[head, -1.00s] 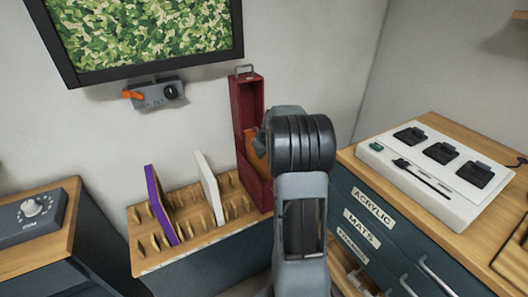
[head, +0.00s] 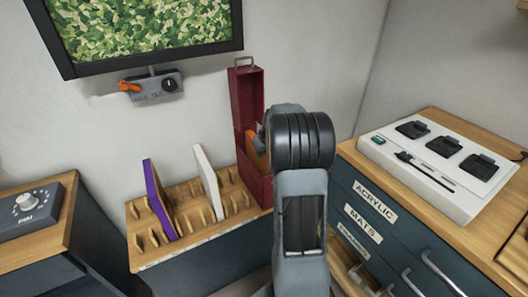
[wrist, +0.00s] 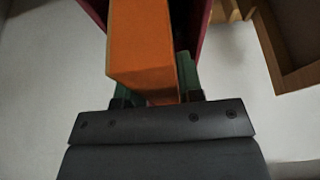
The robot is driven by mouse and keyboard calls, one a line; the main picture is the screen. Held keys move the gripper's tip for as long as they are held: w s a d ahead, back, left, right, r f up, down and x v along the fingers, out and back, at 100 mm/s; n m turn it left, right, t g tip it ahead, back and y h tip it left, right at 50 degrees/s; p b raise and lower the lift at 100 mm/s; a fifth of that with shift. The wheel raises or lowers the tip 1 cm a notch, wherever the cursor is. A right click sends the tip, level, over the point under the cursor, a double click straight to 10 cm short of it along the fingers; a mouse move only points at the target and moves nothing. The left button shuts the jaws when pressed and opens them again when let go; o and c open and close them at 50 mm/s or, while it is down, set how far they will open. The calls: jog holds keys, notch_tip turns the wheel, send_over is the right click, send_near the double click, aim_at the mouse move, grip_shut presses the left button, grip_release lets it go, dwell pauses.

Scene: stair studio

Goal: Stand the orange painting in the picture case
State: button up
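The orange painting (head: 252,144) shows in the head view as a small patch inside the tall dark red picture case (head: 244,90), beside my arm. In the wrist view the painting (wrist: 142,40) stretches away from my gripper, with the case's dark red walls (wrist: 96,8) on either side of its far part. My gripper (wrist: 157,95) has its green fingers on both sides of the painting and appears shut on it. How deep the painting sits, and whether it touches the case floor, is hidden. The case has a metal handle on top.
A slotted wooden rack (head: 150,262) left of the case holds a purple panel (head: 160,200) and a white panel (head: 207,180). A drawer cabinet (head: 385,225) with a white charging station (head: 435,160) stands at right. A framed screen (head: 150,35) hangs above.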

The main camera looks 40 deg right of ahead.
jog(key=o, duration=0.5)
jog(key=shift+c, duration=0.2)
jog(key=d+p+v, duration=0.1)
jog(key=p+v, duration=0.1)
jog(key=v, duration=1.2)
jog(key=s+a+r+p, duration=0.3)
jog(key=s+a+p, duration=0.1)
jog(key=a, duration=0.5)
jog(key=s+a+r+n+p, duration=0.1)
jog(key=s+a+r+p, duration=0.2)
jog(key=s+a, duration=0.3)
jog(key=s+a+r+g+p, duration=0.1)
jog(key=s+a+r+p, duration=0.2)
jog(key=s+a+p, duration=0.3)
jog(key=a, duration=0.5)
jog(key=shift+a+r+n+y, duration=0.15)
jog(key=shift+a+n+y, duration=0.15)
jog(key=shift+a+n, duration=0.1)
